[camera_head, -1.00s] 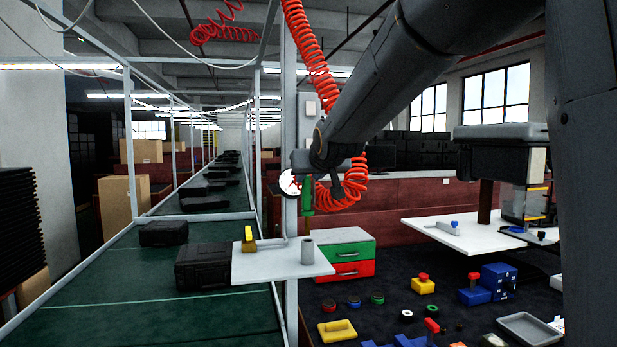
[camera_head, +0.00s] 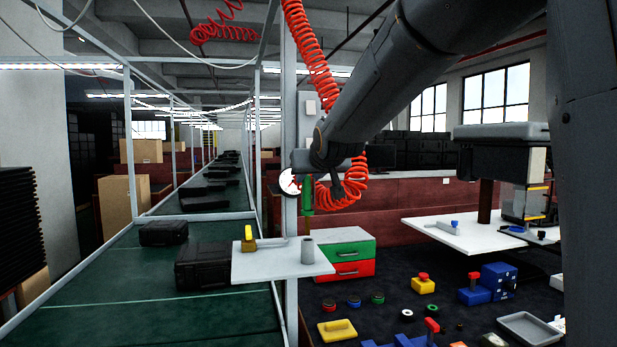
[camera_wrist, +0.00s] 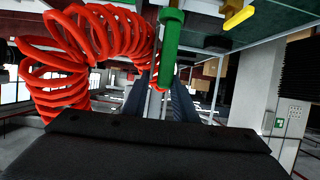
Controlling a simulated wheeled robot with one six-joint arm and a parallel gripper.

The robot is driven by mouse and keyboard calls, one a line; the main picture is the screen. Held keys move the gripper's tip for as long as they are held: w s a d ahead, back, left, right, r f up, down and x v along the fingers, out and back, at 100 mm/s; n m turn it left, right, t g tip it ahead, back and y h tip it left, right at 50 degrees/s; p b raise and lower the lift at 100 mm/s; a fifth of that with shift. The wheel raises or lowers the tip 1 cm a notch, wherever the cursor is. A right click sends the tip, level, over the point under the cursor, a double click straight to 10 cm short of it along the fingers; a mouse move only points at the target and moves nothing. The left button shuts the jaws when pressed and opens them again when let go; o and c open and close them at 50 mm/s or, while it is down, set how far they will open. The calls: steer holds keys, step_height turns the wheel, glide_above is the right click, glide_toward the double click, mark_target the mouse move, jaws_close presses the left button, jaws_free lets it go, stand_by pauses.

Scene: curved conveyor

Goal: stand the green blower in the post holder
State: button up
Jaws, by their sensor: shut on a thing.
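The green blower (camera_head: 308,193) hangs upright from my gripper (camera_wrist: 163,85), which is shut on it. The blower also shows in the wrist view (camera_wrist: 170,48). The post holder is a short grey cylinder (camera_head: 308,250) standing on the white shelf (camera_head: 275,265) beside the conveyor. In the head view the blower is above the holder and nearly in line with it. The jaws are small and partly hidden in the head view.
A red coiled hose (camera_head: 345,190) loops just beside the blower; it fills the left of the wrist view (camera_wrist: 55,65). A yellow-handled item (camera_head: 249,241) stands on the shelf's left. A black case (camera_head: 203,267) lies on the conveyor (camera_head: 150,315). A grey upright (camera_head: 291,130) rises behind the shelf.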

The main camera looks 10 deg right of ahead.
mark_target(310, 201)
steer(key=shift+f+b, duration=3.5)
steer(key=shift+b, duration=0.05)
steer(key=o, duration=0.9)
steer(key=shift+c, duration=0.2)
steer(key=v, duration=0.7)
steer(key=shift+s+r, duration=0.2)
steer(key=shift+s, duration=0.15)
steer(key=s+f+g, duration=0.2)
steer(key=f, duration=0.6)
steer(key=s+f+g, duration=0.2)
steer(key=s+f, duration=0.1)
steer(key=f, duration=0.5)
steer(key=s+f+g, duration=0.9)
steer(key=s+f, duration=1.4)
steer(key=f, duration=0.1)
steer(key=shift+a+f, duration=0.2)
